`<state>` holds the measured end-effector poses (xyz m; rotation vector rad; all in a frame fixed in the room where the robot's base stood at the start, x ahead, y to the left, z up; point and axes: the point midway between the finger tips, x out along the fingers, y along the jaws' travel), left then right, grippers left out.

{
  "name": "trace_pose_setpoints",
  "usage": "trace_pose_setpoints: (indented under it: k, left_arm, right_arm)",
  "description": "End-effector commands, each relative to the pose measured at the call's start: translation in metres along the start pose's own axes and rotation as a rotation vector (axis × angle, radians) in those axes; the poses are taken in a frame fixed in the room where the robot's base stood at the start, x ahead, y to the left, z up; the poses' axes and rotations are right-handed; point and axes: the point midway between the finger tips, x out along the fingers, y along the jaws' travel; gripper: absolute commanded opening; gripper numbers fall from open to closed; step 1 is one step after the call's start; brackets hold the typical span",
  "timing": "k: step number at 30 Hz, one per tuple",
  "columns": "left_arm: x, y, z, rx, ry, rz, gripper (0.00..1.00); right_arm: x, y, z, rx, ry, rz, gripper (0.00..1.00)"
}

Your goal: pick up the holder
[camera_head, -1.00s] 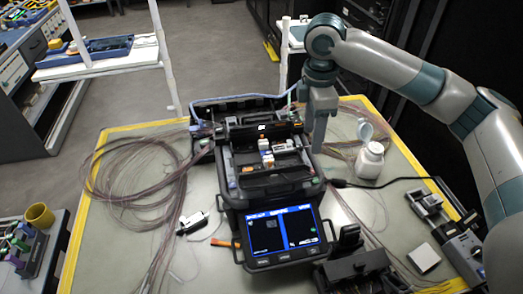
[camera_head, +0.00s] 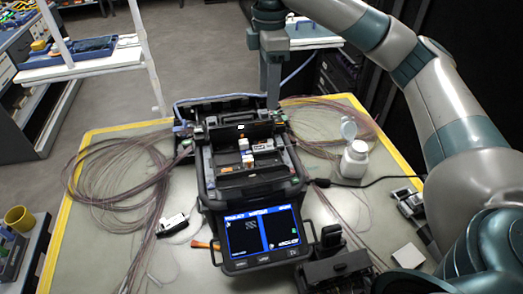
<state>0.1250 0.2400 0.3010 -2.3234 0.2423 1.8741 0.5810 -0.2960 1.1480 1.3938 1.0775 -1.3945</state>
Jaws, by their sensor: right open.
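The black fusion splicer (camera_head: 203,180) stands on the table with its lid open and its screen lit. Small white and orange-topped parts (camera_head: 245,158) sit in its open work area; I cannot tell for certain which part is the holder. A small black-and-white clip-like piece (camera_head: 172,224) lies on the table left of the splicer. My right gripper (camera_head: 272,98) points down behind the splicer's rear right corner, above or beyond the table's far edge. It is open, away from these parts, with nothing visible in it. My left gripper is out of view.
Coiled fibres (camera_head: 105,185) lie left of the splicer, and more lie behind it. A white bottle (camera_head: 354,160) with its cap open stands to the right. A black device (camera_head: 335,268) and a white block (camera_head: 408,256) are in front. My right arm covers the right side.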

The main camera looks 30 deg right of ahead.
Motion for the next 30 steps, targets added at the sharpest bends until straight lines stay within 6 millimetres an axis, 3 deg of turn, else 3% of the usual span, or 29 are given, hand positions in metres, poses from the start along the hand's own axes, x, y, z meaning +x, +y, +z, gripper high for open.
trace_pose_setpoints:
  k: [8,20,25,30]
  left_arm:
    - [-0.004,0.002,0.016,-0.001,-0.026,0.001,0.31]
    - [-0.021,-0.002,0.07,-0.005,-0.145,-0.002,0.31]
    - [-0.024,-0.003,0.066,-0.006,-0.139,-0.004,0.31]
    - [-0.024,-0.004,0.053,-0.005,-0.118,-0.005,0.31]
  right_arm:
    - [0.02,-0.001,0.0,-0.001,-0.001,-0.003,0.5]
    - [0.088,-0.001,0.0,0.0,-0.002,-0.004,0.5]
    - [0.112,-0.001,-0.001,0.0,-0.001,-0.003,0.5]
    - [0.122,0.0,-0.001,-0.001,0.0,0.0,0.5]
